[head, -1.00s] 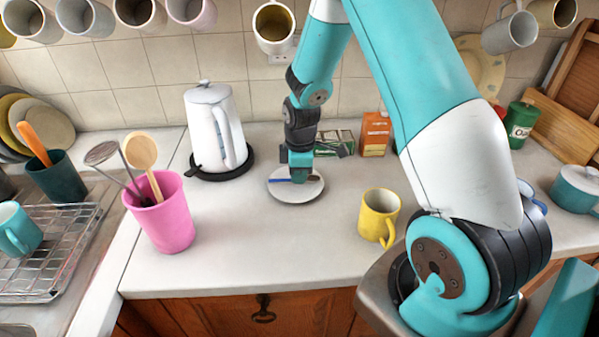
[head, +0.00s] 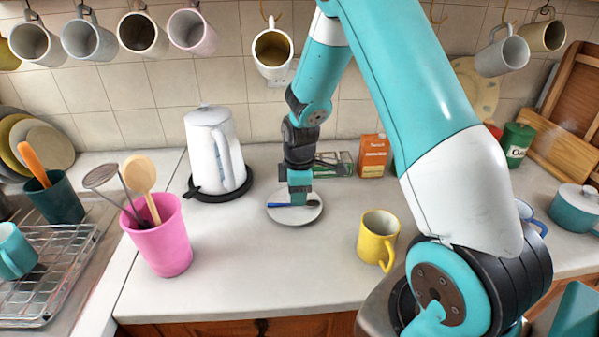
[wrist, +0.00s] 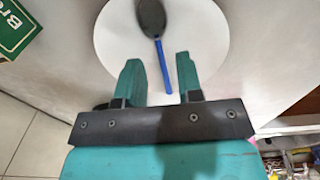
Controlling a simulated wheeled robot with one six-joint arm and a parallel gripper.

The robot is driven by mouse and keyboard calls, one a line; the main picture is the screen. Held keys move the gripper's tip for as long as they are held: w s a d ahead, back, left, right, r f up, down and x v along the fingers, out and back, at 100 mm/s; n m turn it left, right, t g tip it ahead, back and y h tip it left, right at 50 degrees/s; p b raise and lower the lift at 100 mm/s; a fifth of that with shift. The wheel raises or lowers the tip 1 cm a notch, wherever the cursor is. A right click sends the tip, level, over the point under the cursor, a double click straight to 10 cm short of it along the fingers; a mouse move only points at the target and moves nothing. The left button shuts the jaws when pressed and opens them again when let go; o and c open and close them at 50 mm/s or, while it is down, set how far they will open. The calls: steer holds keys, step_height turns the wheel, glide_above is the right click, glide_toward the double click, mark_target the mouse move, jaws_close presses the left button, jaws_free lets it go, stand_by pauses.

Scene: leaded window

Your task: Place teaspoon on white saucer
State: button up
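The teaspoon has a blue handle (head: 281,205) and a dark bowl (wrist: 152,18). It appears to lie across the white saucer (head: 298,217), within the rim in the head view. The saucer (wrist: 212,45) also shows in the wrist view. My gripper (head: 299,202) is low over the saucer, pointing down. In the wrist view its two fingers (wrist: 159,66) are apart, with the blue handle between them and gaps on both sides. The gripper hides the middle of the spoon in the head view; the height of the fingertips above the saucer is hard to tell.
A white kettle (head: 214,150) stands left of the saucer, a green box (head: 334,163) and an orange carton (head: 373,156) behind it. A yellow mug (head: 378,238) is front right, a pink utensil cup (head: 160,240) front left. The counter in front of the saucer is clear.

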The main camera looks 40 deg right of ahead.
step_height(320, 180, up, 11)
steer(key=b, duration=0.2)
steer(key=s+a+r+m+y, duration=0.1)
steer(key=s+a+r, duration=0.25)
steer(key=a, duration=0.35)
steer(key=s+a+r+m+y, duration=0.1)
steer(key=s+a+r, duration=0.1)
steer(key=s+a, duration=0.3)
steer(key=s+a+r+m+y, duration=0.2)
steer(key=s+a+r, duration=0.1)
steer(key=s+a, duration=0.8)
steer(key=s, duration=0.3)
steer(key=shift+s+a+r+g, duration=0.15)
steer(key=shift+s+r+g, duration=0.1)
steer(key=shift+g, duration=0.05)
